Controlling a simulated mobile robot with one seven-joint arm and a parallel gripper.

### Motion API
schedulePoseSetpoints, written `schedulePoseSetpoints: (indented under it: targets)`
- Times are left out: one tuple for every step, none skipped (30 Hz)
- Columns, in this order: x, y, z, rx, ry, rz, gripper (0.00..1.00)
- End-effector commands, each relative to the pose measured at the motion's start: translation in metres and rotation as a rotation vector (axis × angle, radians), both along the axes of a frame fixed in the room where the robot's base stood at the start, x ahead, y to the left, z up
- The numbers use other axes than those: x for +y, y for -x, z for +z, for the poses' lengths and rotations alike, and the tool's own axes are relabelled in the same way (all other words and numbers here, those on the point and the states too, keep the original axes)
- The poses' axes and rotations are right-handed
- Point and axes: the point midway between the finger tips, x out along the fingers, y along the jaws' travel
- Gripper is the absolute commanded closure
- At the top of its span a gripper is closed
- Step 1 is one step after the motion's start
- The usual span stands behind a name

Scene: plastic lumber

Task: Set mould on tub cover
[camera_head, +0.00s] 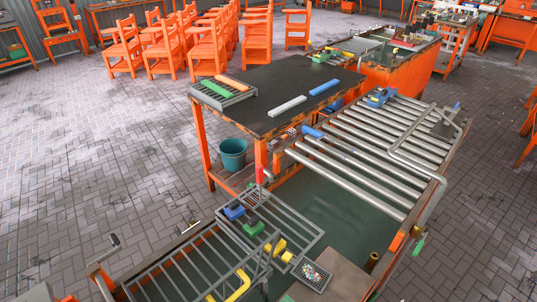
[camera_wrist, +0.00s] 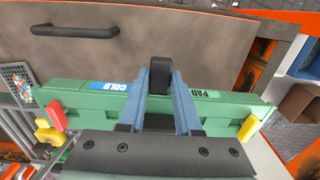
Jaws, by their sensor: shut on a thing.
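A long green mould (camera_wrist: 80,103) lies across the wrist view, with a "COLD" label and a "PAD" label. Red and yellow pieces show at its ends. My gripper (camera_wrist: 160,85) is shut at the middle of the mould, around a dark part there; the fingers hide some of it. The tub cover (camera_wrist: 200,45) is a flat grey-brown panel with a dark bar handle (camera_wrist: 75,30), directly beyond the mould. Whether the mould touches the cover cannot be told. The cover also shows at the bottom of the head view (camera_head: 335,280). My gripper is not seen there.
A mesh basket of coloured bits (camera_head: 312,272) sits beside the cover, left of it in the wrist view (camera_wrist: 20,80). Metal racks (camera_head: 280,225) and a roller bed (camera_head: 370,145) stand near the tub. A dark table (camera_head: 275,90) holds several coloured bars.

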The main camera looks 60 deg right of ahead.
Motion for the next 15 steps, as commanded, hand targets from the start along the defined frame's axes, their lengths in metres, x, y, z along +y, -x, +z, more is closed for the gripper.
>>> schedulePoseSetpoints:
  targets:
    - [-0.001, -0.002, -0.005, -0.004, 0.003, 0.001, 1.0]
    - [-0.001, -0.002, -0.007, -0.004, 0.003, 0.001, 1.0]
    - [-0.001, -0.002, -0.01, -0.003, 0.003, 0.001, 1.0]
    - [-0.001, -0.002, -0.013, -0.003, 0.003, 0.002, 1.0]
    - [-0.001, -0.002, -0.016, -0.003, 0.003, 0.002, 1.0]
    - [-0.001, -0.002, -0.019, -0.003, 0.003, 0.002, 1.0]
    - [-0.001, -0.002, -0.022, -0.003, 0.003, 0.002, 1.0]
    - [-0.001, -0.002, -0.025, -0.003, 0.003, 0.002, 1.0]
    - [-0.001, -0.002, -0.03, -0.004, 0.003, 0.001, 1.0]
    - [-0.001, -0.002, -0.033, -0.004, 0.003, 0.001, 1.0]
    - [-0.001, -0.002, -0.036, -0.004, 0.003, 0.001, 1.0]
    - [-0.001, -0.002, -0.04, -0.004, 0.003, 0.001, 1.0]
    - [-0.001, -0.002, -0.043, -0.004, 0.003, 0.001, 1.0]
    - [-0.001, -0.002, -0.046, -0.003, 0.003, 0.002, 1.0]
    - [-0.001, -0.002, -0.05, -0.004, 0.003, 0.002, 1.0]
